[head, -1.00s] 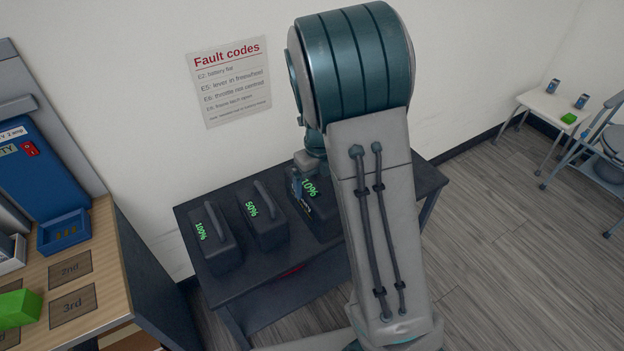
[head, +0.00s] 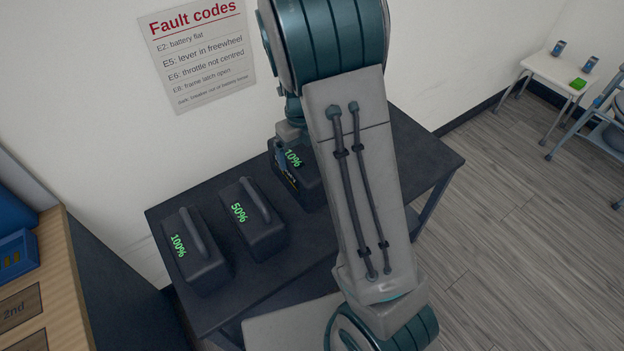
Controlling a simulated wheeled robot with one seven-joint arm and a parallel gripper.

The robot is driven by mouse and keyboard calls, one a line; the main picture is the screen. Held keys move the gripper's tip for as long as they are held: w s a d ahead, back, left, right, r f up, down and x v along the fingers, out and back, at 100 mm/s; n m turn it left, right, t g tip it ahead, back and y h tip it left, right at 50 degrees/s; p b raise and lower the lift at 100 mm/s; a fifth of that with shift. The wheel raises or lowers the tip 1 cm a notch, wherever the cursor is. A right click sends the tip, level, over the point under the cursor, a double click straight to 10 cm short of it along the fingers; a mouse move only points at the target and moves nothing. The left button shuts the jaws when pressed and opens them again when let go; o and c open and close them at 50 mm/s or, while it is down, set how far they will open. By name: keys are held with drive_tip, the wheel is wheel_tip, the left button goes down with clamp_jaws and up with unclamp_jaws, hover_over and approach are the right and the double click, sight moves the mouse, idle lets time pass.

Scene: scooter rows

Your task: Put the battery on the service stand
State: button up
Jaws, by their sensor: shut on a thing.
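Three dark batteries with green charge readings are in the head view. The 100% battery (head: 197,262) and the 50% battery (head: 256,222) stand side by side on a dark table (head: 262,285). The 10% battery (head: 312,188) is to their right, partly hidden behind my arm. My gripper (head: 285,165) is shut on the 10% battery; its fingertips are mostly hidden. The battery looks raised or set back from the row's line; I cannot tell if it is clear of the tabletop. I cannot identify the service stand for certain.
A wooden bench (head: 50,275) with a "2nd" plate and a blue tray (head: 17,252) is at the left. A fault codes sign (head: 200,52) hangs on the wall. A small white table (head: 553,75) is at the far right.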

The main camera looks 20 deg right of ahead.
drive_tip(key=shift+f+b, duration=0.45)
drive_tip(key=shift+f, duration=4.55)
drive_tip(key=o, duration=1.7)
wheel_tip(320, 180, up, 12)
drive_tip(key=shift+f+p, duration=0.2)
drive_tip(key=shift+p, duration=0.45)
drive_tip(key=shift+s+r+n, duration=0.15)
drive_tip(key=shift+r+n, duration=0.15)
drive_tip(key=shift+r, duration=0.15)
drive_tip(key=s+r+n+t, duration=0.1)
drive_tip(key=s+r+n, duration=0.2)
drive_tip(key=s+n, duration=0.3)
drive_tip(key=s+r+n, duration=0.4)
drive_tip(key=s+n, duration=0.3)
drive_tip(key=n, duration=0.8)
drive_tip(key=s+r+n+t, duration=0.1)
drive_tip(key=s+r+n, duration=0.3)
drive_tip(key=s+n, duration=0.3)
drive_tip(key=shift+s+r+n+t, duration=0.1)
drive_tip(key=shift+n+t, duration=0.05)
drive_tip(key=shift+n, duration=0.75)
drive_tip(key=shift+s+r+n+t, duration=0.1)
drive_tip(key=shift+n+t, duration=0.05)
drive_tip(key=shift+n, duration=0.75)
